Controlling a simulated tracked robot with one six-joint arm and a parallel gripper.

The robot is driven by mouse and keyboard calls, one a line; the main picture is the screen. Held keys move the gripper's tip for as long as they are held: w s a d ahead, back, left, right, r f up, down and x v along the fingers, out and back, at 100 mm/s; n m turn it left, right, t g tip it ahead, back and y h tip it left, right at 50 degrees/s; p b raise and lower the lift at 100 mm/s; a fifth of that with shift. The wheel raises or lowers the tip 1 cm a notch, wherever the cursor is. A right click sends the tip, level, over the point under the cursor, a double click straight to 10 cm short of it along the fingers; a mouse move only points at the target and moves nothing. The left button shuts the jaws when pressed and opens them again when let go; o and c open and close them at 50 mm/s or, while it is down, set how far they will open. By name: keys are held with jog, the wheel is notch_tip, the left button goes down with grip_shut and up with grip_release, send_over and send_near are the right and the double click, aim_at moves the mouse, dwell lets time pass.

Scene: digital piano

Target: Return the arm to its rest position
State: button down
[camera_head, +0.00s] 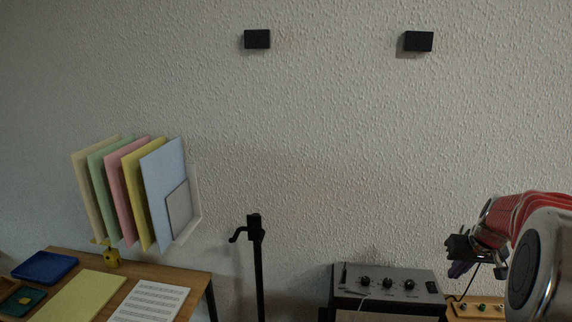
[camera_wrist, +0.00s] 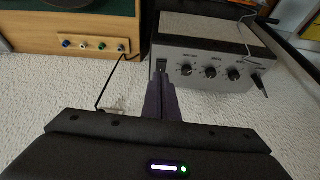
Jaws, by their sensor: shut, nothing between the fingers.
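My gripper (camera_head: 460,262) is at the right of the head view, at the end of my red and grey arm, in front of the wall. In the wrist view my gripper (camera_wrist: 161,84) shows its two dark fingers together, with nothing between them. The fingertips appear near the grey amplifier box with knobs (camera_wrist: 205,62), and I cannot tell how far apart they are. The same grey box (camera_head: 388,283) stands left of and below my gripper in the head view.
A wooden panel with coloured knobs (camera_head: 477,307) sits below my gripper; it also shows in the wrist view (camera_wrist: 85,40). A black stand (camera_head: 258,270) rises mid-picture. A wooden table (camera_head: 197,280) with papers and trays is at left, below a rack of coloured folders (camera_head: 128,195).

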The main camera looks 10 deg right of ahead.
jog(key=s+a+f+m+g, duration=0.1)
jog(key=s+a+f+m, duration=0.1)
jog(key=s+a, duration=0.4)
jog(key=s+a+r+n, duration=0.1)
jog(key=s+a+r, duration=0.2)
jog(key=a, duration=0.7)
jog(key=s+a+r+n+t, duration=0.1)
jog(key=s+a+r+n, duration=0.1)
jog(key=s+a, duration=0.6)
jog(key=s+a+r+n+t+y, duration=0.1)
jog(key=s+a+r, duration=0.3)
jog(key=a, duration=0.7)
jog(key=shift+s+a+n, duration=0.35)
jog(key=shift+s+n, duration=0.35)
jog(key=shift+s, duration=0.45)
